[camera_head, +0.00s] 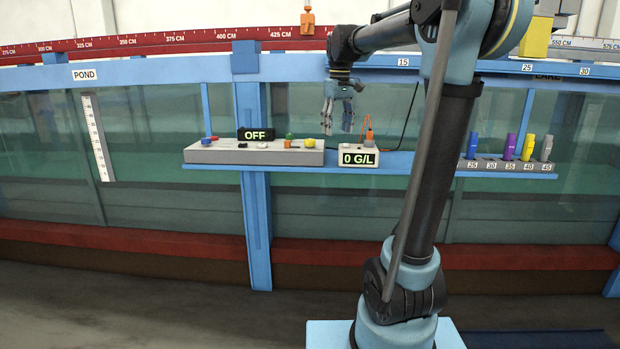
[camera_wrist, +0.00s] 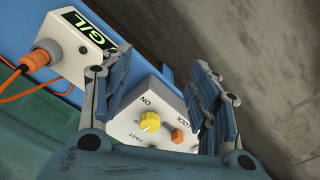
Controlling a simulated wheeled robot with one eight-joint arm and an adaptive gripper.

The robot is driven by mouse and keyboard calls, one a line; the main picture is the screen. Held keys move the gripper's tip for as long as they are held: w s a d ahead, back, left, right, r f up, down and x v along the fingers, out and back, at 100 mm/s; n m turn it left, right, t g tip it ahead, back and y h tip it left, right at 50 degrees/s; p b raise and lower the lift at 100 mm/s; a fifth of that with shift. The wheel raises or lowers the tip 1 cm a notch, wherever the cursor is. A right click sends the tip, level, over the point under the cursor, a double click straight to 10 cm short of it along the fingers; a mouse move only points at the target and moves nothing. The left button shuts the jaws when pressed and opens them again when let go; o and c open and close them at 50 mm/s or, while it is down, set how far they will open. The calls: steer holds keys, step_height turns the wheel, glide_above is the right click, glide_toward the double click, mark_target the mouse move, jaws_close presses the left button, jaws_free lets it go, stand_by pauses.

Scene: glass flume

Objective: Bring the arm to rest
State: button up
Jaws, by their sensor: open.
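My gripper (camera_head: 338,116) hangs with its fingers pointing down above the blue shelf, between the grey control panel and the 0 G/L meter in the head view. In the wrist view my gripper (camera_wrist: 165,105) is open, with a clear gap between the fingers and nothing held. Through that gap I see the end of the control panel (camera_wrist: 128,130) with a yellow knob (camera_wrist: 150,121) and an orange button (camera_wrist: 177,136). My arm reaches up from its base and bends over to the left.
The control panel (camera_head: 215,154) bears a display reading OFF (camera_head: 256,134). The meter (camera_head: 358,157) has an orange plug and cables. A rack (camera_head: 505,166) at right holds several coloured cylinders. The glass flume (camera_head: 165,210) stands behind.

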steer(key=s+d+f+m, duration=0.2)
steer(key=s+d+f, duration=0.3)
steer(key=s+f, duration=0.9)
steer(key=s+d+f+m+t, duration=0.1)
steer(key=s+d+f+m, duration=0.2)
steer(key=s+f, duration=1.2)
steer(key=shift+s+d+f, duration=0.25)
steer(key=shift+s+d, duration=0.55)
steer(key=shift+d, duration=0.15)
steer(key=shift+w+f, duration=0.2)
steer(key=shift+w, duration=0.25)
